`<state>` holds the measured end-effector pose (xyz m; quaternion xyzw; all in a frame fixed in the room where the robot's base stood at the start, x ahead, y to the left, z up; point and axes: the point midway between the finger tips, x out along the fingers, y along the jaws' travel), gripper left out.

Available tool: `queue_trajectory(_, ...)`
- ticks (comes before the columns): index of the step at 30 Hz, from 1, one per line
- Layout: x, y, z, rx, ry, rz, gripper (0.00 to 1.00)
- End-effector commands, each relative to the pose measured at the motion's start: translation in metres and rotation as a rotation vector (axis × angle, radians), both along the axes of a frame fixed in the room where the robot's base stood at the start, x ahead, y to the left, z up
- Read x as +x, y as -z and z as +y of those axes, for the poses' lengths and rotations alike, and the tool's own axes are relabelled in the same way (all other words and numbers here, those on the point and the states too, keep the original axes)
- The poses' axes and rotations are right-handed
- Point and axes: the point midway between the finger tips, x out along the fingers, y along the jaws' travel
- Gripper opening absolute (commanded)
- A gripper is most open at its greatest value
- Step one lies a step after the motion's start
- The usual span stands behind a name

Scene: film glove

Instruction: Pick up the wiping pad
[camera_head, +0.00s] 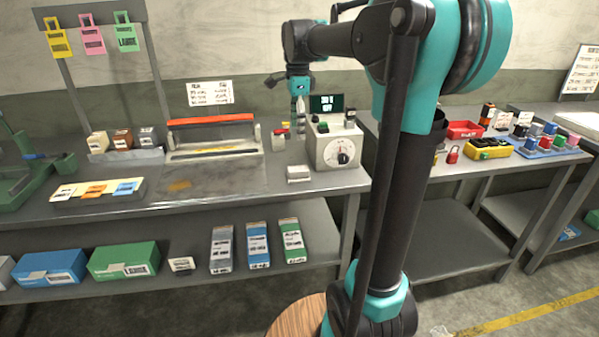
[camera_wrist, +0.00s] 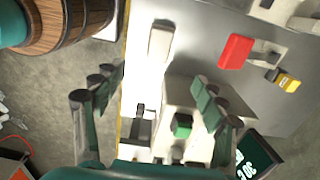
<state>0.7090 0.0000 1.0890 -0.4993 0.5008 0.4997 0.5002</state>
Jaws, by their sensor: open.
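A small pale block that looks like the wiping pad (camera_head: 299,173) lies on the workbench near its front edge, in front of the control box. It also shows in the wrist view as a white pad (camera_wrist: 160,42), upper middle, beyond my fingertips. My gripper (camera_head: 298,104) hangs above the back of the bench by the control box, clear of the pad. The fingertips are small and partly hard to make out in the head view.
The control box (camera_head: 338,148) with its dial and buttons stands right beside the pad. A sealer with a red bar (camera_head: 211,120) is to the left. A small red-topped device (camera_head: 279,138) stands behind the pad. A wooden round top (camera_head: 297,318) is on the floor in front.

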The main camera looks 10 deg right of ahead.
Motion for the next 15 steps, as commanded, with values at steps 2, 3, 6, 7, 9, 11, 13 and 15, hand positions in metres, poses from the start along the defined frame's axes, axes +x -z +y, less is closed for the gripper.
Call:
queue_trajectory(2, 0.000, 0.017, 0.000, 0.000, 0.000, 0.000, 0.72)
queue_trajectory(3, 0.000, 0.025, 0.000, 0.000, -0.001, -0.001, 0.72)
queue_trajectory(6, 0.000, 0.045, 0.000, 0.000, -0.001, -0.001, 0.72)
queue_trajectory(7, 0.000, 0.051, 0.000, 0.000, -0.001, -0.001, 0.72)
queue_trajectory(9, 0.000, 0.065, 0.000, 0.000, -0.001, -0.001, 0.72)
queue_trajectory(11, 0.000, 0.075, 0.000, 0.000, -0.001, -0.001, 0.72)
queue_trajectory(13, 0.001, 0.085, 0.000, 0.000, -0.002, -0.001, 0.72)
queue_trajectory(15, 0.000, 0.091, 0.000, 0.000, -0.002, -0.001, 0.72)
